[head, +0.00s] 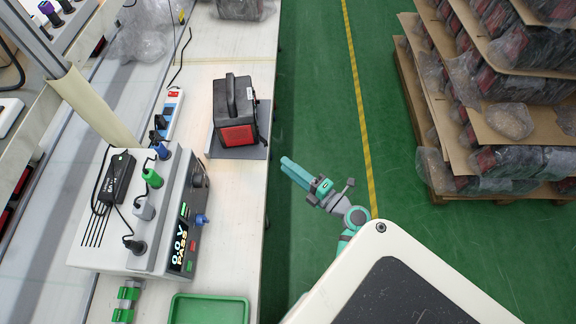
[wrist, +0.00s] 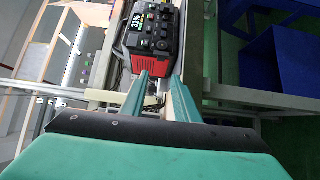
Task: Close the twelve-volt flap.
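The power station (head: 236,112) is a black and red box with a top handle, standing on a dark mat on the white bench. In the wrist view the power station (wrist: 134,52) shows its front panel, with a lit display, a knob and several sockets. The twelve-volt flap is too small to make out there, and the panel faces away in the head view. My gripper (head: 286,166) is over the green floor, right of the bench edge and apart from the station. In the wrist view my gripper (wrist: 158,80) has its fingertips apart with nothing between them, short of the station's lower edge.
On the bench are a white device (head: 135,225) with a display and plugs, a power strip (head: 171,110) and a green tray (head: 208,309). Stacked goods on a pallet (head: 500,105) stand at the right. Green floor lies clear between.

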